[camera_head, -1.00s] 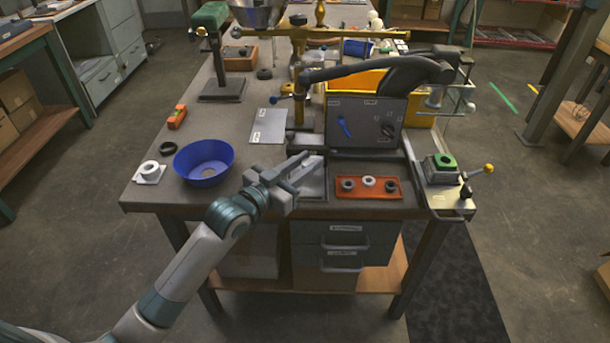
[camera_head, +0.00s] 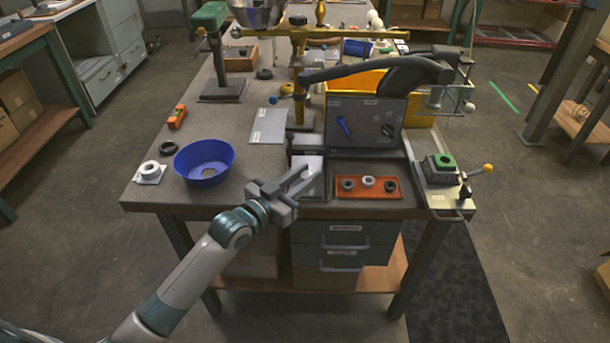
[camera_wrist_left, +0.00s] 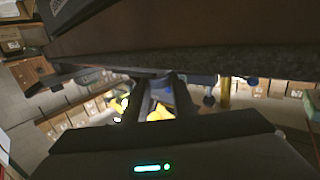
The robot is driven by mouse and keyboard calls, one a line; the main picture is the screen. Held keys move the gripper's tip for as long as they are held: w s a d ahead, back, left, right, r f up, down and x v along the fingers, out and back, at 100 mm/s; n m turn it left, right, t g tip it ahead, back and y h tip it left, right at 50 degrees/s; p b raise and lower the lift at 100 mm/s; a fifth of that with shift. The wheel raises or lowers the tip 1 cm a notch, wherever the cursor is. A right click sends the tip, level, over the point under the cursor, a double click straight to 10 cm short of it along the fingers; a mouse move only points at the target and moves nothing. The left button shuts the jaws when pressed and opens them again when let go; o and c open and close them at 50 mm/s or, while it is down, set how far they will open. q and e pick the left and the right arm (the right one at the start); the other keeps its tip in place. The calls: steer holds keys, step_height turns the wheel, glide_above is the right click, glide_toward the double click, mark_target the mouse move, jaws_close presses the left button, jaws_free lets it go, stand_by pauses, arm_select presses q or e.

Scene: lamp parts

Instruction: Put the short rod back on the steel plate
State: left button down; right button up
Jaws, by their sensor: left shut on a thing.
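My left gripper (camera_head: 303,178) is over the front edge of the workbench, left of the orange tray. It is shut on a thin thing, which I take to be the short rod; its outline is hard to make out from the head. In the left wrist view the dark fingers (camera_wrist_left: 164,92) point away from the camera, and a dark bar crosses near their tips. A flat pale grey plate (camera_head: 269,126) with a label, which looks like the steel plate, lies on the bench behind the blue bowl. My right gripper is not in view.
The blue bowl (camera_head: 204,162) stands left of my gripper. The orange tray (camera_head: 367,195) with several ring-shaped parts lies to its right. A grey control box (camera_head: 366,122) and a brass post (camera_head: 299,100) stand behind. Bare bench lies between bowl and plate.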

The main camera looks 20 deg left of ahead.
arm_select(q)
steer(key=c, duration=1.9)
jaws_free()
steer(key=shift+f, duration=0.15)
steer(key=o, duration=0.4)
steer(key=shift+o, duration=0.2)
